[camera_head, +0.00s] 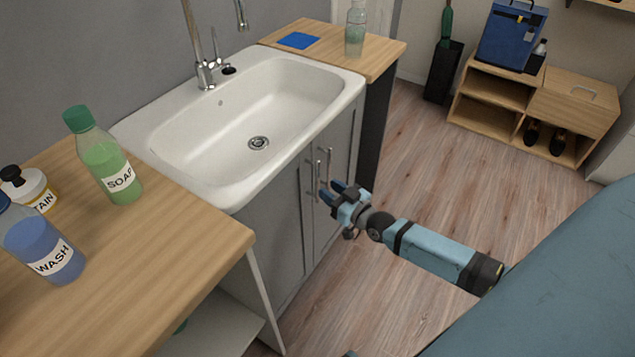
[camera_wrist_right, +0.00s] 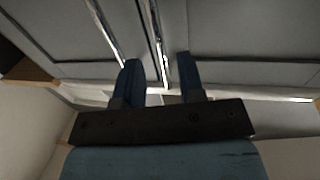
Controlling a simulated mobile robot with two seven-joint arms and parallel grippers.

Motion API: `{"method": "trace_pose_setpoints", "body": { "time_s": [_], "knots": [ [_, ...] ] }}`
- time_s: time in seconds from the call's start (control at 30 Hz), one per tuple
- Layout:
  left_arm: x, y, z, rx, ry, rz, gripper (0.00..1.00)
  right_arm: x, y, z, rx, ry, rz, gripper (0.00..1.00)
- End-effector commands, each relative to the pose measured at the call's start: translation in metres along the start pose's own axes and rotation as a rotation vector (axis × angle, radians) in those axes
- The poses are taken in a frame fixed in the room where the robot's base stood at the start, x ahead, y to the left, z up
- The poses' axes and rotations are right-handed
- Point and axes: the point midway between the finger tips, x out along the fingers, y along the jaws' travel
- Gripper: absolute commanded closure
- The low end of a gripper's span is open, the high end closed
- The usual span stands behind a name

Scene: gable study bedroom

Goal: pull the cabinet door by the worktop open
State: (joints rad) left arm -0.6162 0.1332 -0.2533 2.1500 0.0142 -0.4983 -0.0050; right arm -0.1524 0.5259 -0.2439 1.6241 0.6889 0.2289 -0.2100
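The grey cabinet under the sink has two doors, a left door (camera_head: 270,235) and a right door (camera_head: 336,140). Both are closed. Each has an upright metal bar handle near the middle seam, a left handle (camera_head: 313,182) and a right handle (camera_head: 329,162). My right gripper (camera_head: 328,191) is in front of the doors, close to the handles. In the right wrist view its two blue fingers (camera_wrist_right: 159,75) are apart. One handle bar (camera_wrist_right: 154,35) runs down toward the gap between them; the other bar (camera_wrist_right: 104,30) lies to the left. Contact cannot be told. My left gripper is not in view.
A wooden worktop (camera_head: 190,235) with a soap bottle (camera_head: 108,165) and other bottles stands left of the white sink (camera_head: 160,135). A smaller wooden top (camera_head: 380,55) is beyond the sink. The wood floor (camera_head: 455,165) right of the doors is clear up to a low shelf (camera_head: 500,92).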

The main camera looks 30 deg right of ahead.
Motion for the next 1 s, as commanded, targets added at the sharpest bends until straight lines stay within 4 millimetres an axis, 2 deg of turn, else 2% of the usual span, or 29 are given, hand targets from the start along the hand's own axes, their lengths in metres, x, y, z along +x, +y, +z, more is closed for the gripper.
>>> {"method": "trace_pose_setpoints", "body": {
  "time_s": [0.1,0.3,0.67,0.7,0.83,1.0],
  "knots": [
    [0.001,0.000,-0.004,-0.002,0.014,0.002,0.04,0.023,0.000,0.001,0.001,0.002,0.001,0.64],
    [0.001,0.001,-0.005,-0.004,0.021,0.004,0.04,0.045,0.000,0.001,0.000,0.000,0.000,0.64],
    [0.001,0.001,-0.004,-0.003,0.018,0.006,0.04,0.050,0.000,0.000,0.000,-0.001,0.000,0.64],
    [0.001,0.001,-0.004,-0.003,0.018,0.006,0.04,0.050,0.000,0.000,0.000,-0.001,0.000,0.69],
    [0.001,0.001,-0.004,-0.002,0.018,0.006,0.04,0.050,0.000,0.000,0.000,-0.001,0.000,0.99],
    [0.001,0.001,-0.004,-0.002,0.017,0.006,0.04,0.050,0.000,0.000,0.000,-0.001,0.000,1.00]
  ]
}}
